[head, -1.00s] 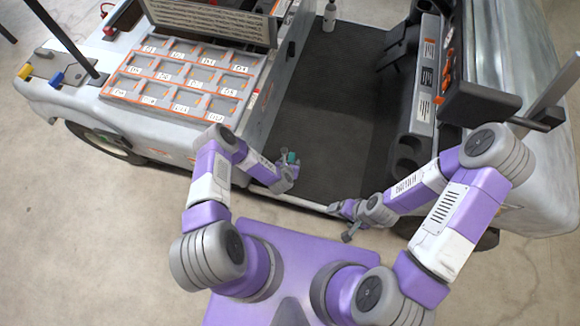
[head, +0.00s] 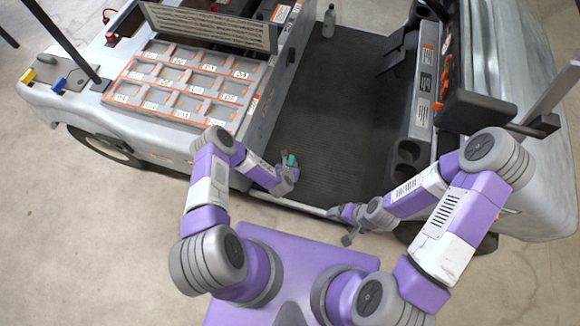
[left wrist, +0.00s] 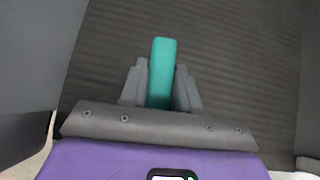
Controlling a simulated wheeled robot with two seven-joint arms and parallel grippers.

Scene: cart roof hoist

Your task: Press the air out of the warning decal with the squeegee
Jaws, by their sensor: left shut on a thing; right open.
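My left gripper (head: 290,168) is shut on a teal squeegee (head: 292,159) above the near end of the cart's dark floor. In the left wrist view the squeegee (left wrist: 161,75) stands between the two fingers (left wrist: 160,90), its free end pointing away from the wrist. My right gripper (head: 347,228) is open and empty, low at the cart's near sill. I cannot tell which of the labels in view is the warning decal. The squeegee touches no label that I can see.
A panel of labelled trays (head: 180,85) lies left of the footwell. The dark ribbed cart floor (head: 335,100) is mostly clear, with a bottle (head: 329,20) at its far end. A console with labels and cup holders (head: 412,140) borders it on the right. A dark pole (head: 62,40) stands at the left.

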